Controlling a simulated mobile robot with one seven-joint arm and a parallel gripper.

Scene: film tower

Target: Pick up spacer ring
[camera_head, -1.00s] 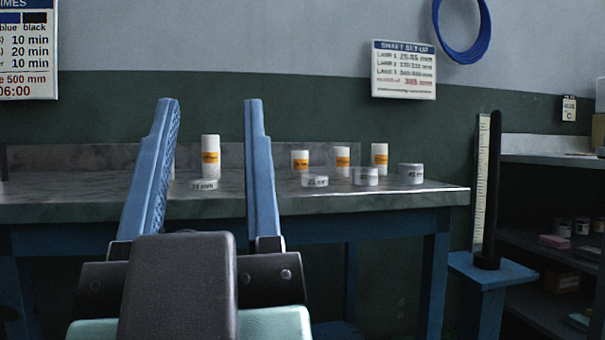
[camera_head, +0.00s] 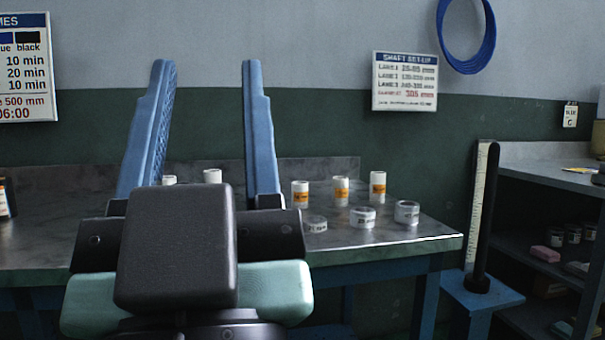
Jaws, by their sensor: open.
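My gripper (camera_head: 207,65) is open and empty. Its two blue fingers point up in the picture, in front of the wall and the grey bench. Three short, pale rings with printed labels stand on the bench to the right of the gripper: a low ring (camera_head: 315,224), a middle ring (camera_head: 362,217) and a taller ring (camera_head: 407,212). Their printing is too small to read surely, so I cannot tell which one is the spacer ring. The gripper body hides part of the bench, and no ring shows between the fingers.
Orange-labelled white cylinders (camera_head: 341,191) stand behind the rings, and white tops (camera_head: 212,176) show behind the gripper. The bench (camera_head: 430,236) ends at the right. Beyond it are a black post with a scale (camera_head: 484,215) on a blue stand and a dark shelf unit (camera_head: 550,215).

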